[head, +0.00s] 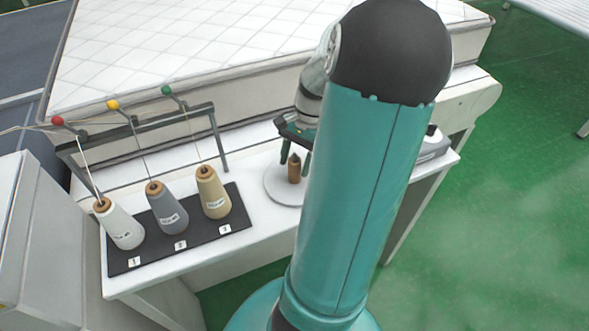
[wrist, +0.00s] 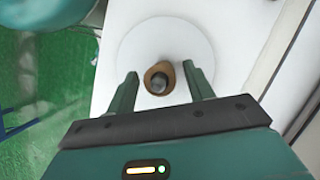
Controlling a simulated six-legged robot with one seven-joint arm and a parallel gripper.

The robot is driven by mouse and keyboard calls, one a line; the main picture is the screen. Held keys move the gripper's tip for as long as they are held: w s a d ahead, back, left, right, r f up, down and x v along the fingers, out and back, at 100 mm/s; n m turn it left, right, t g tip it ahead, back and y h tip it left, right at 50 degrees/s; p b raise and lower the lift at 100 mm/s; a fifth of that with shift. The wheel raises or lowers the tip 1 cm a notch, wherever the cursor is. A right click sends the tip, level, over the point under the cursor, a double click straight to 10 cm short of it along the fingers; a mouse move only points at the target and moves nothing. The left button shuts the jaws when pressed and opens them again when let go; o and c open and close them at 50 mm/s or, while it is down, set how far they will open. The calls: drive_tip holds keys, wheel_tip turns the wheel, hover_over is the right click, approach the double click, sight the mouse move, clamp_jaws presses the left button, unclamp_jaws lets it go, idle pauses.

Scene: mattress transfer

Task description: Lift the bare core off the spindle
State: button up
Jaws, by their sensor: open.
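The bare core (head: 294,172) is a small brown tapered tube standing upright on a spindle with a round white base (head: 277,190), to the right of the black mat. In the wrist view the core (wrist: 159,80) is seen from above, with the dark spindle tip (wrist: 158,84) inside its top. My gripper (wrist: 160,82) is open, with one green finger on each side of the core. In the head view my gripper (head: 295,157) is just above and around the core's upper part. Contact between fingers and core is not clear. My arm hides part of the white base.
Three wound cones, white (head: 122,228), grey (head: 168,210) and beige (head: 213,194), stand on a black mat (head: 126,262) at the left. A thread rack (head: 221,146) stands behind them. A quilted mattress (head: 190,50) lies behind the white table. A grey device (head: 434,146) is at the right.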

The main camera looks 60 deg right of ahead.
drive_tip(key=shift+a+f, duration=0.25)
drive_tip(key=shift+f, duration=0.25)
drive_tip(key=c, duration=1.1)
drive_tip(key=shift+o, duration=0.2)
drive_tip(key=shift+r, duration=0.1)
wheel_tip(320, 180, up, 18)
